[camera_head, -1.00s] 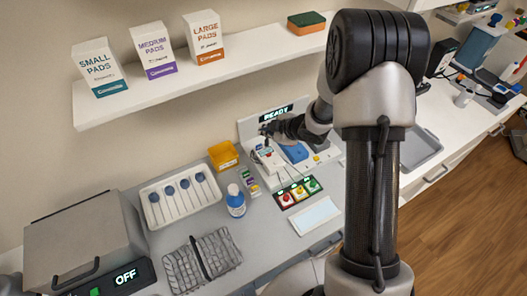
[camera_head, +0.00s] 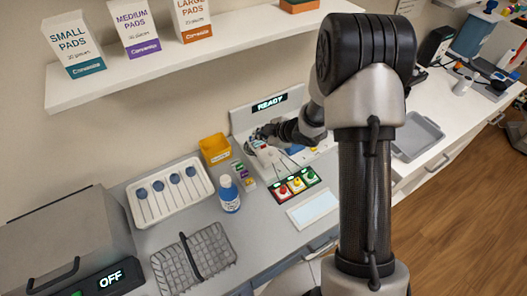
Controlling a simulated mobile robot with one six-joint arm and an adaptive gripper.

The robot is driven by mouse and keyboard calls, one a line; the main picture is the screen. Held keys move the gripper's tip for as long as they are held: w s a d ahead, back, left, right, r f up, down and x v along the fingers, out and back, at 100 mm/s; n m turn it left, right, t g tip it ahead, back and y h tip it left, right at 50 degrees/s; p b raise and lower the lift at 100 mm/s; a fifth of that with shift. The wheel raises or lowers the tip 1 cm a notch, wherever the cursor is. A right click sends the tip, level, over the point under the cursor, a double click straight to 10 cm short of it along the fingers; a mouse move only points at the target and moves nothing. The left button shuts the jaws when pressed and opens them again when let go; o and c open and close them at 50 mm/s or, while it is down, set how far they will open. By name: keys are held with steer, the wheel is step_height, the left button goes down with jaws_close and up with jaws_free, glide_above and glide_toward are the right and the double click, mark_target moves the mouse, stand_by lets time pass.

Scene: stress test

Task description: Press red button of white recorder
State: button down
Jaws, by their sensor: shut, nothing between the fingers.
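A white device (camera_head: 240,121) with a lit READY display (camera_head: 269,103) stands against the back of the counter. It may be the white recorder; no label naming it is legible. My gripper (camera_head: 256,140) is shut and empty at the device's front left part, and hides some of its top. Whether the fingertips touch it I cannot tell. A blue part (camera_head: 296,150) shows beside my gripper. No red button on the white device can be made out clearly. A separate dark panel (camera_head: 281,197) in front carries a red button (camera_head: 282,190), a yellow one and a green one.
A blue-capped bottle (camera_head: 229,196), small boxes and a yellow bin (camera_head: 215,149) stand left of the device. A white tray (camera_head: 140,216) and a wire basket (camera_head: 192,262) lie further left. A shelf (camera_head: 150,80) hangs above. A grey tray (camera_head: 417,137) is at right.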

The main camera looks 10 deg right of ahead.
mark_target(254, 142)
steer(key=shift+f+b, duration=0.35)
steer(key=shift+f, duration=0.45)
steer(key=shift+f, duration=0.2)
stand_by(0.7)
steer(key=shift+f+b, duration=0.25)
steer(key=shift+b, duration=0.05)
steer(key=shift+f+b, duration=0.4)
steer(key=shift+f, duration=0.1)
stand_by(0.5)
steer(key=shift+r, duration=0.1)
steer(key=shift+r+p, duration=0.85)
steer(key=shift+r, duration=0.1)
step_height(254, 142, up, 5)
steer(key=p, duration=0.4)
steer(key=shift+p, duration=0.3)
